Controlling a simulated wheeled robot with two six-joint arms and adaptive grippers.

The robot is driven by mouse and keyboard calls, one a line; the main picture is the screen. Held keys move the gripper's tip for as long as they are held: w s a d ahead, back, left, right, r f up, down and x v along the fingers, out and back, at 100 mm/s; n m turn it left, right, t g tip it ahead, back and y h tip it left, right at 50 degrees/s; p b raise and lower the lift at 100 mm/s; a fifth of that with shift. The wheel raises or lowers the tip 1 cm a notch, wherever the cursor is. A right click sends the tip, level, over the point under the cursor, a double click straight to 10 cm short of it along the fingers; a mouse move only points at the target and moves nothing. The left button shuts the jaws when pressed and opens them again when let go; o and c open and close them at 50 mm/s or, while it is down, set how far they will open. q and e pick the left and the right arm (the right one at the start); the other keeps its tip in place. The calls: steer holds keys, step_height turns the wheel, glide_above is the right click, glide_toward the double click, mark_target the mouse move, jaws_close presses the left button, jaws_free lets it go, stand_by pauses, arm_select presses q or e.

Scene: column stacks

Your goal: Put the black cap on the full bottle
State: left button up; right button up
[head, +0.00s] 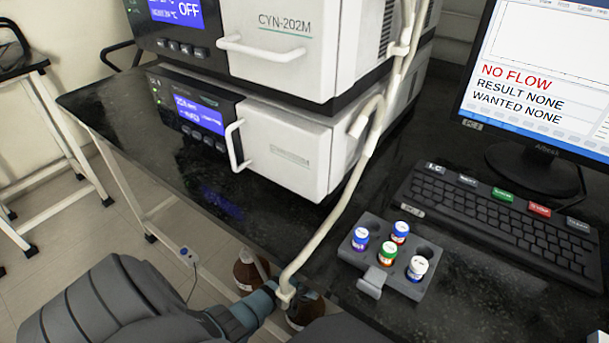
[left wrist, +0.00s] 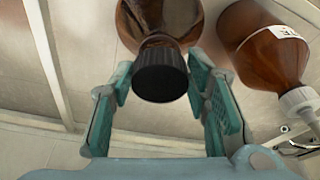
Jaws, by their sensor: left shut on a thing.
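My left gripper (left wrist: 160,75) has teal fingers on both sides of the black cap (left wrist: 160,76) and is shut on it. The cap lies right over the neck of a brown bottle (left wrist: 180,16) in the left wrist view. I cannot tell whether it is seated or just held there. A second brown bottle (left wrist: 262,45) with a white label and a pale tube fitting stands to the right. In the head view the left gripper (head: 268,297) is low, by two brown bottles, one behind (head: 247,273) and one partly hidden (head: 306,311). My right gripper is out of view.
A pale tube (head: 335,215) runs down past the instrument stack (head: 292,150) close to my gripper. The black bench (head: 285,225) holds a grey vial rack (head: 345,252), a keyboard (head: 490,215) and a monitor (head: 540,70) at right.

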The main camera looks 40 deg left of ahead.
arm_select(q)
steer(key=shift+f, duration=0.2)
stand_by(0.5)
steer(key=shift+f, duration=0.25)
steer(key=shift+f, duration=0.15)
stand_by(0.3)
steer(key=shift+f+b, duration=0.25)
steer(key=shift+b, duration=0.1)
steer(key=o, duration=1.1)
